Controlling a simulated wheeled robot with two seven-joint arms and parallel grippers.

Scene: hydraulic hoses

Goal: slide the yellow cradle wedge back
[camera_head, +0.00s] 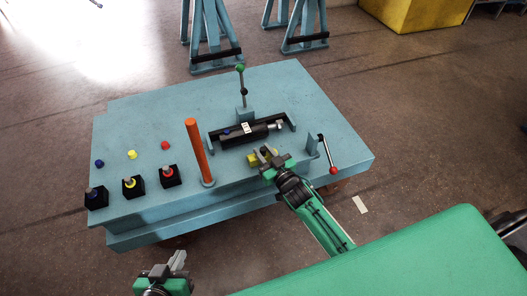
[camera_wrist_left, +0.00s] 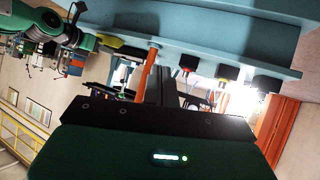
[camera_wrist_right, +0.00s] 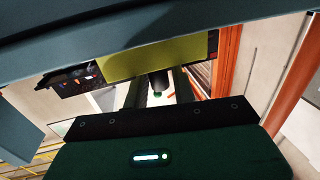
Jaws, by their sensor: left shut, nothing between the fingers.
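The yellow cradle wedge (camera_head: 252,159) lies on the blue bench in front of the black cylinder (camera_head: 245,132) in its cradle. Contact cannot be made out. My left gripper (camera_head: 178,260) is shut and empty, low in front of the bench. The wedge also shows in the left wrist view (camera_wrist_left: 122,48).
An orange post (camera_head: 198,152) stands left of the cradle. A green-knobbed lever (camera_head: 242,88) rises behind the cylinder, and a red-knobbed lever (camera_head: 328,154) stands to the right. Black sockets with coloured caps (camera_head: 133,187) line the left side. The back of the bench (camera_head: 160,98) is clear.

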